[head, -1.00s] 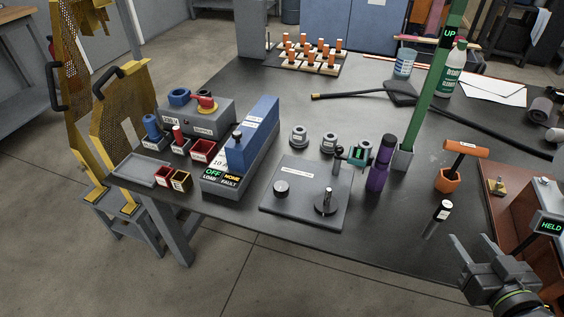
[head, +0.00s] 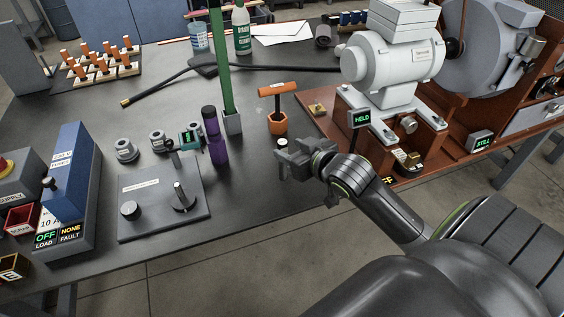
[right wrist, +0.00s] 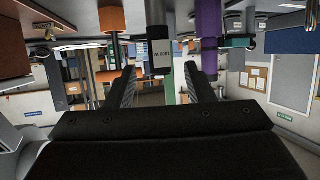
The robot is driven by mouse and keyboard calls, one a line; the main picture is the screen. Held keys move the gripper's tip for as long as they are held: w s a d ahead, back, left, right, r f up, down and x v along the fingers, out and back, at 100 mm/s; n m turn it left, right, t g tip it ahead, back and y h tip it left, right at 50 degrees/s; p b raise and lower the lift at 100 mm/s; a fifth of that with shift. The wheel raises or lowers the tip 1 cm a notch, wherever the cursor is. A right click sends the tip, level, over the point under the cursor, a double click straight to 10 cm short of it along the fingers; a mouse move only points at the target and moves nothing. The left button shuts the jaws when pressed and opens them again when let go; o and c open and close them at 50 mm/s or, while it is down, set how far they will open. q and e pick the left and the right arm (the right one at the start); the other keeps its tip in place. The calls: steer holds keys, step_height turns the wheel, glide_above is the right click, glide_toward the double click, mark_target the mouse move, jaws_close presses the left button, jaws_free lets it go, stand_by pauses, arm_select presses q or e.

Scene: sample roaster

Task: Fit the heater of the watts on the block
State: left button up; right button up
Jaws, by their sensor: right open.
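Grey ring-shaped pieces with labels (head: 125,150) (head: 158,141) stand on the dark table. A teal-and-black piece (head: 190,138) is beside them. In front is a grey plate (head: 150,190) with a low knob (head: 130,210) and an upright metal post (head: 184,197). Which of these is the block, I cannot tell. My right gripper (head: 284,160) is open at the table's front edge, by a small dark cylinder with a white label (head: 283,142), mostly hidden. In the right wrist view the labelled cylinder (right wrist: 162,55) appears between the open fingers, apart from them. My left gripper is out of view.
A purple cylinder (head: 217,150), a green post (head: 222,60) and an orange T-handled tool in a holder (head: 277,120) stand behind the gripper. A blue-and-grey supply unit (head: 70,180) reads OFF. A roaster machine (head: 400,70) with a HELD sign (head: 361,118) is right.

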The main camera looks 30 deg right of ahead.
mark_target(279, 144)
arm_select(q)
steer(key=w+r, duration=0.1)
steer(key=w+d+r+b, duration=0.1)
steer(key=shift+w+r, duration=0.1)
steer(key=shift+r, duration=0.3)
arm_select(e)
steer(key=x, duration=0.6)
steer(key=shift+f, duration=0.15)
jaws_close()
